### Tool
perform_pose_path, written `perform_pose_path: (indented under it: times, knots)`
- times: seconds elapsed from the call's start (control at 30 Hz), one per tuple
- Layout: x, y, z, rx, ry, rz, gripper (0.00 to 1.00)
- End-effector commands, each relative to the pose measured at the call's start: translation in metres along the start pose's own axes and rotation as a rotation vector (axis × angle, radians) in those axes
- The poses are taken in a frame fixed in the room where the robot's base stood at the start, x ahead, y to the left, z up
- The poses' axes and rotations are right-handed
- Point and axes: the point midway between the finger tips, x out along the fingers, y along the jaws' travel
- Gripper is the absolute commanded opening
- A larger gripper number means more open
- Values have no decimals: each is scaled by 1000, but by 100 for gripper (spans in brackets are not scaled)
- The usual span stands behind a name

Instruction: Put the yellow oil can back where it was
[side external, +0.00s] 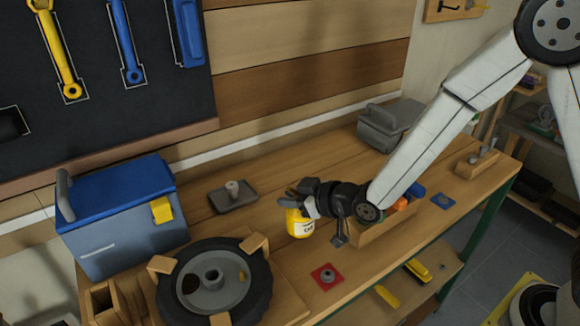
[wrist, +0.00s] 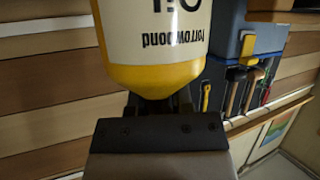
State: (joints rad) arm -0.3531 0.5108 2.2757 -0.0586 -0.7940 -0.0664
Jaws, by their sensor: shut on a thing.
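The yellow oil can (side external: 298,225), yellow with a white label, is in the middle of the bench area in the side view. My gripper (side external: 304,203) is shut on it, near its top in that view. In the wrist view the can (wrist: 155,45) fills the upper middle, its lettering upside down, between the dark fingers (wrist: 160,105). It looks roughly upright; whether its base touches the bench top cannot be told. A red square pad (side external: 327,277) with a small grey piece on it lies right and nearer. A grey tray (side external: 248,198) with a peg lies to its left.
A blue-lidded toolbox (side external: 120,232) and a wheel (side external: 256,283) on a wooden stand are at left. A wooden box (side external: 376,232) with coloured items is right beside my gripper. A grey toolbox (side external: 385,128) stands behind.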

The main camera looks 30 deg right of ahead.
Motion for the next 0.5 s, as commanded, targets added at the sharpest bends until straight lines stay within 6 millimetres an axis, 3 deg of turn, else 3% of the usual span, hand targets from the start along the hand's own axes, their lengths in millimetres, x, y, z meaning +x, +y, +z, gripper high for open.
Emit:
perform_pose_path:
  times: [0.5]
  knots:
    - [14, -3, 31, 0, 0, 0, 0]
